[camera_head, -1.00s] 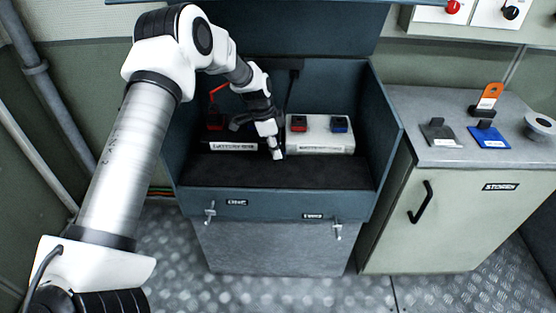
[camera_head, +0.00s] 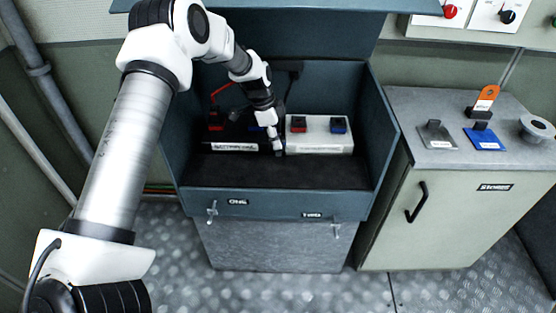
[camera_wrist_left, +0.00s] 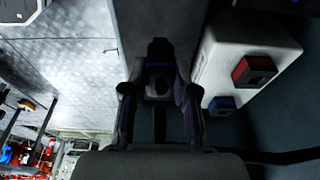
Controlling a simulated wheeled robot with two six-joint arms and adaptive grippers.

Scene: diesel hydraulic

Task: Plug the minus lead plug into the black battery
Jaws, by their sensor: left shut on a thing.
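The black battery (camera_head: 232,148) stands at the left inside the open box, with a red terminal (camera_head: 216,125) and a partly hidden blue terminal (camera_head: 257,128). My left gripper (camera_head: 277,149) points down at its right end, near the gap beside the white battery. In the left wrist view my left gripper (camera_wrist_left: 158,90) is shut on a dark plug with a blue band, the minus lead plug (camera_wrist_left: 158,68). The plug is apart from the blue terminal in the head view. Its tip is hard to see there. My right gripper is not in view.
A white battery (camera_head: 320,147) with red and blue terminals stands close on the right; it also shows in the left wrist view (camera_wrist_left: 240,48). The box side walls and front edge (camera_head: 280,203) enclose the batteries. The dark floor before them is clear.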

